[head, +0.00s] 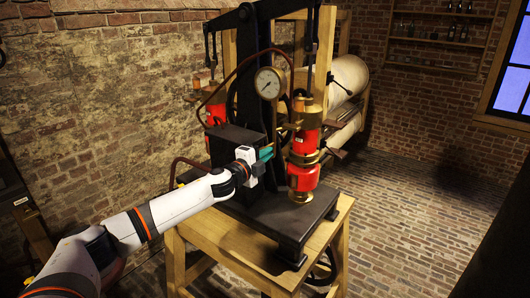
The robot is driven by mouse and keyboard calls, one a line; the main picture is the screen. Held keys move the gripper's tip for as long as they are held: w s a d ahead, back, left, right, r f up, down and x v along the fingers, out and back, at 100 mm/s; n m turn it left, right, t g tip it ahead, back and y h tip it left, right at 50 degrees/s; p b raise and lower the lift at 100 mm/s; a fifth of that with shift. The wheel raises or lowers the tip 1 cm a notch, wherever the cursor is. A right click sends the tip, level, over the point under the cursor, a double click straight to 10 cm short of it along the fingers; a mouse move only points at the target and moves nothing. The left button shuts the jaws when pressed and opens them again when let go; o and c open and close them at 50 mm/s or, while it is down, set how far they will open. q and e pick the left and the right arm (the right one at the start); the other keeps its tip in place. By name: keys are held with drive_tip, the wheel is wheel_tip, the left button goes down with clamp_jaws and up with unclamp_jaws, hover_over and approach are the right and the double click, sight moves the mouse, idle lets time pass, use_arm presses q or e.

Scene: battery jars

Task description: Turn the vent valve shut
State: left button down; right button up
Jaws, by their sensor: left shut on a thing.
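My left gripper (262,162) reaches in from the left and is shut on a small teal piece (266,152), which I take to be the handle of the vent valve. The piece is between the dark box of the pump and the front red cylinder (304,140). The gripper body hides most of the valve, so I cannot tell its angle. My right gripper is out of view.
A round gauge (269,83) stands above the valve area. The black pump base (270,222) rests on a wooden table (230,246). A second red cylinder (215,116) stands behind. Brick floor (420,215) on the right is clear.

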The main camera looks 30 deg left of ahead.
use_arm(q)
drive_tip(key=shift+f+m, duration=0.2)
drive_tip(key=shift+m, duration=0.5)
drive_tip(key=c, duration=1.5)
unclamp_jaws()
drive_tip(key=shift+s, duration=0.1)
drive_tip(key=shift+s, duration=0.25)
drive_tip(key=s+b, duration=0.5)
drive_tip(key=s, duration=0.6)
drive_tip(key=shift+s+a, duration=0.15)
drive_tip(key=shift+a, duration=0.25)
